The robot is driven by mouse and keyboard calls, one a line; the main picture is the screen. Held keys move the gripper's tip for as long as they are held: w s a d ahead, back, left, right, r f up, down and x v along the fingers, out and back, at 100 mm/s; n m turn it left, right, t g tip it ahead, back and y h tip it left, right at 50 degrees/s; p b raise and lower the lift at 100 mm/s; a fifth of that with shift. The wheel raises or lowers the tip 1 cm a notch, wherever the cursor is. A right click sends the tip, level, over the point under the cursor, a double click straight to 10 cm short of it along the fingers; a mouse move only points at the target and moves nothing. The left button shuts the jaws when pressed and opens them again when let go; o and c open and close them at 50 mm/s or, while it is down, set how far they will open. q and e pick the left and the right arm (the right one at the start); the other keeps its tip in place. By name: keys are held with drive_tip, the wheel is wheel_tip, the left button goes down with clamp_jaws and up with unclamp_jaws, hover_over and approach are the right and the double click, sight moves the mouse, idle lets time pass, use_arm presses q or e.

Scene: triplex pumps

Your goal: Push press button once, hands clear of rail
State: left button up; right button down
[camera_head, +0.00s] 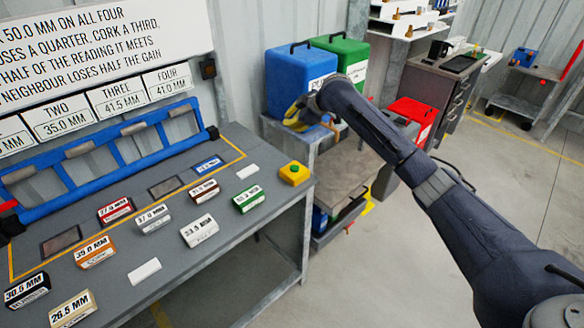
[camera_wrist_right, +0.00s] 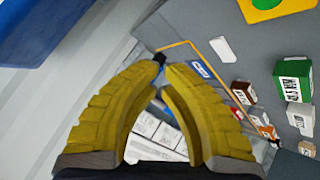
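The press button is a yellow box with a green top (camera_head: 294,173) at the right end of the grey bench; its yellow and green edge also shows at the top of the right wrist view (camera_wrist_right: 275,6). The blue rail (camera_head: 115,152) stands along the back of the bench, with grey pieces on its bars. My right gripper (camera_head: 303,112), with yellow fingers, is above and behind the button, in front of the blue bin and apart from both rail and button. In the right wrist view its fingertips (camera_wrist_right: 161,68) meet with nothing visible held. My left gripper is out of view.
Several labelled blocks, such as a white one (camera_head: 199,231) and a green one (camera_head: 248,200), lie on the bench (camera_head: 185,262). A blue bin (camera_head: 297,78) and a green bin (camera_head: 345,56) stand on a cart beyond.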

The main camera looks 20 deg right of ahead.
sight(290, 168)
drive_tip(key=s+n+g, duration=0.1)
drive_tip(key=s+a+f+n, duration=0.1)
drive_tip(key=s, duration=0.1)
drive_tip(key=s+f+n+g, duration=0.1)
drive_tip(key=s, duration=0.1)
drive_tip(key=shift+a+f+g, duration=0.15)
drive_tip(key=shift+a+g, duration=0.15)
drive_tip(key=shift+a, duration=0.05)
drive_tip(key=shift+f, duration=0.1)
drive_tip(key=shift+w+f, duration=0.1)
drive_tip(key=shift+f, duration=4.2)
drive_tip(key=shift+f, duration=0.15)
drive_tip(key=shift+f, duration=0.3)
